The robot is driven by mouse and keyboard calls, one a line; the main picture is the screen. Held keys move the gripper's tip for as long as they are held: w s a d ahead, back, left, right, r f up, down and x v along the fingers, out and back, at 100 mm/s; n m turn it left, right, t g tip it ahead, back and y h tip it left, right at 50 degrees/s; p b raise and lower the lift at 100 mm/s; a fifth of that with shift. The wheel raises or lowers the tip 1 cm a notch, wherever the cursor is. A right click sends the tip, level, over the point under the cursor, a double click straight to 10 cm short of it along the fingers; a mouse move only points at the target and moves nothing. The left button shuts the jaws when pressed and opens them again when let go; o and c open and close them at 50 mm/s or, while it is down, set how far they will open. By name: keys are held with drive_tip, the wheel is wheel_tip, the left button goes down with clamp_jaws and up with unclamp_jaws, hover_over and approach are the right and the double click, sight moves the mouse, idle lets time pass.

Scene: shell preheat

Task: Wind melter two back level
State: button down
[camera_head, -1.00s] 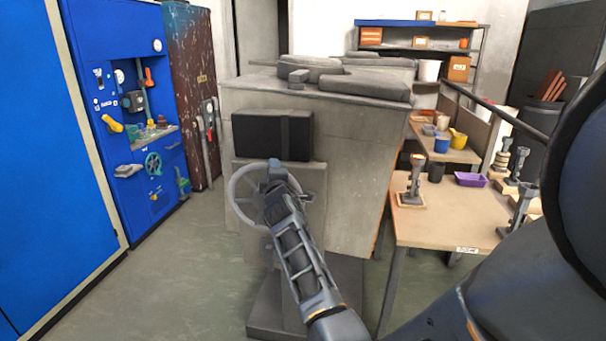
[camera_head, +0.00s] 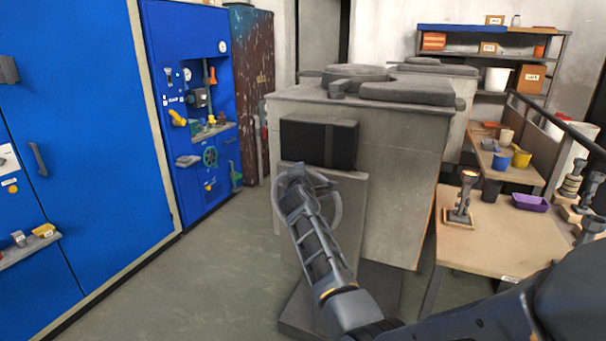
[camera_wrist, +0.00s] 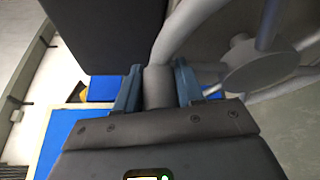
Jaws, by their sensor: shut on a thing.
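The near melter (camera_head: 400,150) is a grey block-shaped body with a lidded top and a black box (camera_head: 318,142) on its front. I cannot tell its exact tilt. Its grey handwheel (camera_head: 338,205) sits below the black box, partly hidden behind my arm. My gripper (camera_head: 292,176) is at the upper left of the wheel. In the wrist view, my gripper (camera_wrist: 158,88) is shut on a grey cylindrical piece at the wheel's rim, with the wheel's hub (camera_wrist: 240,65) to the right.
A second similar melter (camera_head: 440,69) stands behind. A wooden bench (camera_head: 495,240) with a purple tray (camera_head: 530,203) is at right. A blue cabinet (camera_head: 85,110) and a blue panel with gauges (camera_head: 190,60) are at left. The floor (camera_head: 220,270) between is clear.

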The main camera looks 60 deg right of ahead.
drive_tip(key=shift+w+r, duration=0.15)
drive_tip(key=c, duration=1.1)
unclamp_jaws()
drive_tip(key=o, duration=0.3)
drive_tip(key=shift+b+v, duration=0.3)
drive_tip(key=shift+v, duration=3.6)
